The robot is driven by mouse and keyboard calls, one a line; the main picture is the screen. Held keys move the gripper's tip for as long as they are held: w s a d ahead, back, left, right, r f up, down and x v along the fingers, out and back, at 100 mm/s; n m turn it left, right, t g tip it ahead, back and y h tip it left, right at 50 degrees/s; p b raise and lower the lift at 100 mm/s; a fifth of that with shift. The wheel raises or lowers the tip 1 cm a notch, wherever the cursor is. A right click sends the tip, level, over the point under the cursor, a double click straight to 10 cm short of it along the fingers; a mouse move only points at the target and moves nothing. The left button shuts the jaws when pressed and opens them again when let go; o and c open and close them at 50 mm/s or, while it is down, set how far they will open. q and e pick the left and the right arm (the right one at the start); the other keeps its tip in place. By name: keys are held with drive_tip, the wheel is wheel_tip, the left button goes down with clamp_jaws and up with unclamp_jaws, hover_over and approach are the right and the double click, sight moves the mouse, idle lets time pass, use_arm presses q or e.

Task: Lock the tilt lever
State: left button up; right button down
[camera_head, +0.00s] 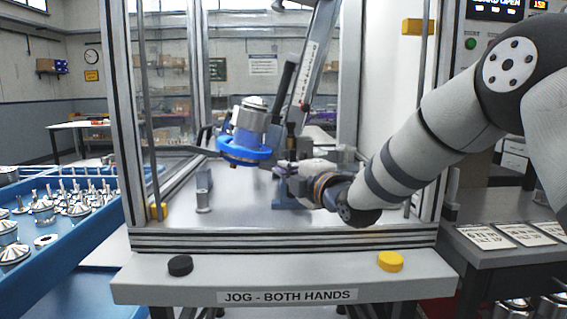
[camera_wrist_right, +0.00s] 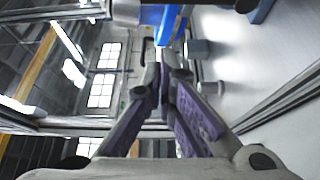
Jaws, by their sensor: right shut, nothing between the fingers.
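A blue ring-shaped holder (camera_head: 243,148) carries a shiny metal housing (camera_head: 251,120), tilted, inside the machine enclosure. A dark bar (camera_head: 185,149) reaches left from the holder, and a black handle (camera_head: 284,88) stands slanted behind it. I cannot tell for sure which part is the tilt lever. My right gripper (camera_head: 279,171) is just right of and below the blue holder. In the right wrist view the purple-padded fingers (camera_wrist_right: 165,72) come together at the tips with nothing between them. Blue fixture parts (camera_wrist_right: 171,24) lie beyond the tips; contact cannot be told. My left gripper is not in view.
The enclosure's upright posts (camera_head: 122,120) frame the opening. A small metal post (camera_head: 203,195) stands on the enclosure floor. A front ledge (camera_head: 287,290) carries black and yellow buttons. A blue tray (camera_head: 60,245) with metal parts is at the left; a grey side table (camera_head: 500,252) is at the right.

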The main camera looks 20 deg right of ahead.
drive_tip(key=w+a+f+b, duration=0.1)
drive_tip(key=w+a+b, duration=0.1)
drive_tip(key=w, duration=0.7)
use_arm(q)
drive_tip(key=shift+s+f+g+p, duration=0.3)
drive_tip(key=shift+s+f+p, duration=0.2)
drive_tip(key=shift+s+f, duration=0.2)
use_arm(e)
drive_tip(key=d, duration=0.1)
drive_tip(key=s+d, duration=0.2)
drive_tip(key=d, duration=0.1)
drive_tip(key=shift+r, duration=0.35)
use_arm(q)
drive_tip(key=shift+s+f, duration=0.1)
use_arm(e)
drive_tip(key=shift+f, duration=0.1)
